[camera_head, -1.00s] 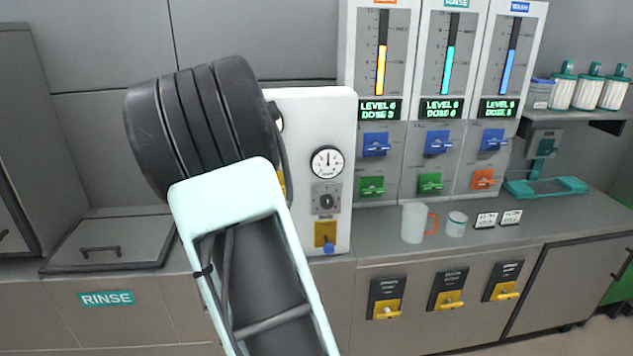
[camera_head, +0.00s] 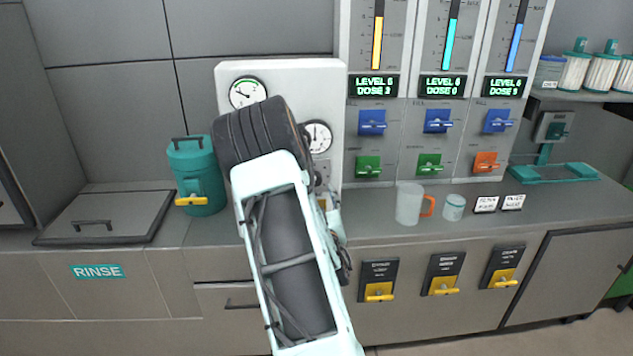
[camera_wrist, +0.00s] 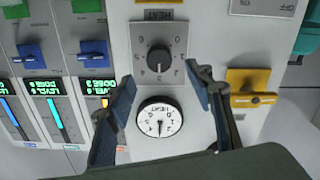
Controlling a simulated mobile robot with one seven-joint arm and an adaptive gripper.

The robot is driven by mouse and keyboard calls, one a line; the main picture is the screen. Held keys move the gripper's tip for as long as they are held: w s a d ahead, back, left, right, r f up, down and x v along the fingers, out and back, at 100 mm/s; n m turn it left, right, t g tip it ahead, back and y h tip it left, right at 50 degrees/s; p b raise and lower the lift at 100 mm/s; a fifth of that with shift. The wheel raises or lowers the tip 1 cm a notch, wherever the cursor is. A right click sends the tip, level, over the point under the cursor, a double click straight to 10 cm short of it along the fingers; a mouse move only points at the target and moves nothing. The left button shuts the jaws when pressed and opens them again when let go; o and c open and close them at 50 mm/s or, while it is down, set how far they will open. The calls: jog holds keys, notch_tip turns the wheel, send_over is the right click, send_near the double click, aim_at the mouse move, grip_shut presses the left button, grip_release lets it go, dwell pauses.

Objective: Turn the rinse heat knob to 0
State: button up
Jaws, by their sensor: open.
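A HEAT gauge (camera_wrist: 159,118) shows between the fingers. In the head view my arm hides the gripper and most of the knob plate (camera_head: 325,170).
The white panel (camera_head: 335,90) also carries a round gauge (camera_head: 247,93). A yellow-plated switch (camera_wrist: 250,92) sits beside the knob. A teal container (camera_head: 197,175) stands left of my arm.

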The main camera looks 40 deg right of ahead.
aim_at(315, 181)
jog(key=p+x, duration=0.1)
jog(key=x, duration=0.6)
jog(key=shift+w+d, duration=0.25)
jog(key=shift+c, duration=0.5)
jog(key=c, duration=1.1)
